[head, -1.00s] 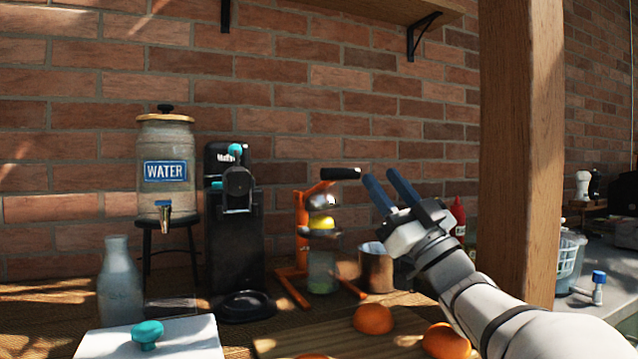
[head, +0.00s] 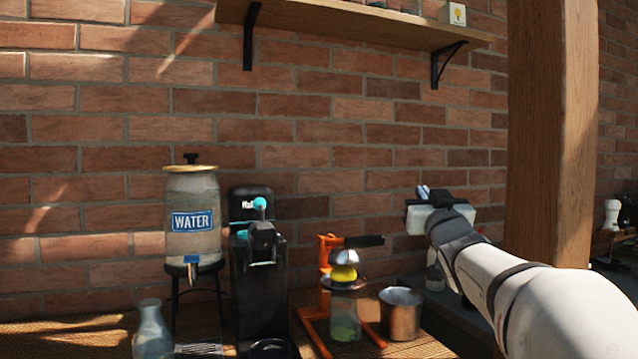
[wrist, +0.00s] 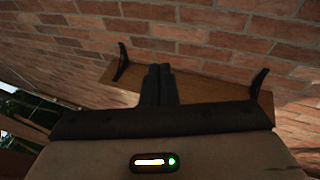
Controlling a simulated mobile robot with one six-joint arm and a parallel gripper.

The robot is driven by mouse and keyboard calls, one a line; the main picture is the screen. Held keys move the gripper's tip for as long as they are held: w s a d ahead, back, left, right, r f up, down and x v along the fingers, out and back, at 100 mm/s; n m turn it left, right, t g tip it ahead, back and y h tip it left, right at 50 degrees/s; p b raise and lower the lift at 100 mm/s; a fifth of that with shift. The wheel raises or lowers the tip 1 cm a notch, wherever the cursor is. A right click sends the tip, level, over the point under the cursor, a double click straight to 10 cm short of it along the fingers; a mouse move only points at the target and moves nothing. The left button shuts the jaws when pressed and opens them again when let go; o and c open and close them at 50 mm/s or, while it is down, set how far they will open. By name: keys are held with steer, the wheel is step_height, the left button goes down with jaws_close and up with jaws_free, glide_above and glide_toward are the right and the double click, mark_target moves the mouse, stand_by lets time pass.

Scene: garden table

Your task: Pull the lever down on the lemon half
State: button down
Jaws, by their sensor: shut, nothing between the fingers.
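The orange lever press (head: 325,278) stands on the table against the brick wall. Its lever (head: 362,241), with a black grip, sticks out to the right, roughly level. A yellow lemon half (head: 343,273) sits under the press's metal cup (head: 344,256), and a glass (head: 345,318) with something yellow-green in it stands below. My gripper (head: 424,191) is to the right of the lever grip and higher, apart from it. In the wrist view my gripper (wrist: 158,70) has its two dark fingers together, empty, pointing at the wall and shelf.
A metal cup (head: 401,314) stands right of the press. A black machine (head: 258,285) and a water dispenser (head: 192,222) stand to the left. A glass bottle (head: 152,332) is at front left. A wooden post (head: 548,130) rises at the right, and a shelf (head: 350,25) hangs above.

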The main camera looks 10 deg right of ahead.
steer(key=w+d+r+m+g+h+p, duration=0.1)
steer(key=w+r+g+h+p, duration=0.15)
steer(key=g+p, duration=0.3)
steer(key=n+g+y+p, duration=0.6)
steer(key=g+p, duration=0.7)
steer(key=p, duration=0.8)
glide_toward(366, 236)
steer(key=shift+m+y, duration=0.25)
steer(key=shift+m, duration=0.35)
steer(key=x, duration=0.2)
steer(key=w+x, duration=0.1)
steer(key=x, duration=0.2)
steer(key=shift+w+p, duration=0.2)
steer(key=shift+p, duration=0.1)
steer(key=shift+d+f, duration=0.1)
steer(key=shift+f, duration=0.65)
